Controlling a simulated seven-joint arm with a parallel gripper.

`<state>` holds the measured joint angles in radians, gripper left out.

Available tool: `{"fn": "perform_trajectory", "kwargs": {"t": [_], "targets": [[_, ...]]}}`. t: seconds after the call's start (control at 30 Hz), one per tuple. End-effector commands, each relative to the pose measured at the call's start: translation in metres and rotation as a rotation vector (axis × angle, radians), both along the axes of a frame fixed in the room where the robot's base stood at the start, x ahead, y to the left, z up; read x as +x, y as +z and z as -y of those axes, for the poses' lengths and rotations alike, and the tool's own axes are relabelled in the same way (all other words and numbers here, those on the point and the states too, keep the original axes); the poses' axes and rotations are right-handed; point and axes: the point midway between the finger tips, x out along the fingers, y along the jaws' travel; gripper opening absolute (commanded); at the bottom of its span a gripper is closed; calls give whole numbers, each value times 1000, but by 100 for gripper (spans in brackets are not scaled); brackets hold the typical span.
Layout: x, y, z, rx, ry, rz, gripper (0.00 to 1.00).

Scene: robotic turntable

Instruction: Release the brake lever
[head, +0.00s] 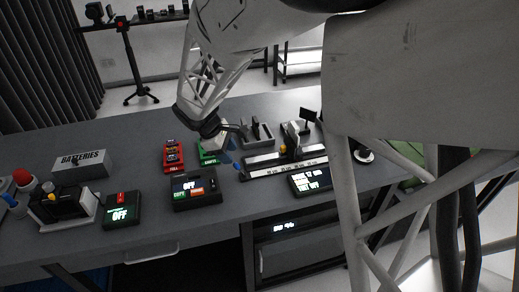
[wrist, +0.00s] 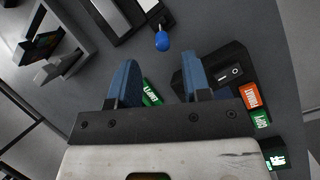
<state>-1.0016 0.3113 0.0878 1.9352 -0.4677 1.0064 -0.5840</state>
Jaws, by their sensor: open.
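My gripper (wrist: 160,82) is open, with two blue fingers apart and nothing between them but the table and part of a green box. In the head view my gripper (head: 222,144) hangs over the middle of the table, partly hidden by my arm. A blue knob (wrist: 162,41) sits beyond the fingertips, at the end of a long device with pale strips (head: 290,161). Grey blocks with upright lever-like parts (head: 256,133) stand behind it; they also show at the upper left of the wrist view (wrist: 62,62). No label marks which part is the brake lever.
A black box with orange and green buttons (head: 196,188) is close to the right finger in the wrist view. A red box (head: 173,156) and a green box (head: 208,156) stand nearby. Bare table lies behind.

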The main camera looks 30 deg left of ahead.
Motion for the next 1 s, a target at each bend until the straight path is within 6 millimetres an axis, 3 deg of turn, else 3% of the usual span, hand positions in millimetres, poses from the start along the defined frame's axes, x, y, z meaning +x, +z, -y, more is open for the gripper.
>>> {"fn": "perform_trajectory", "kwargs": {"t": [0.27,0.8,1.0], "targets": [[3,-13,5,-1,-1,-1,44],[18,-65,23,0,-1,-1,44],[19,-71,25,0,0,-1,44]]}}
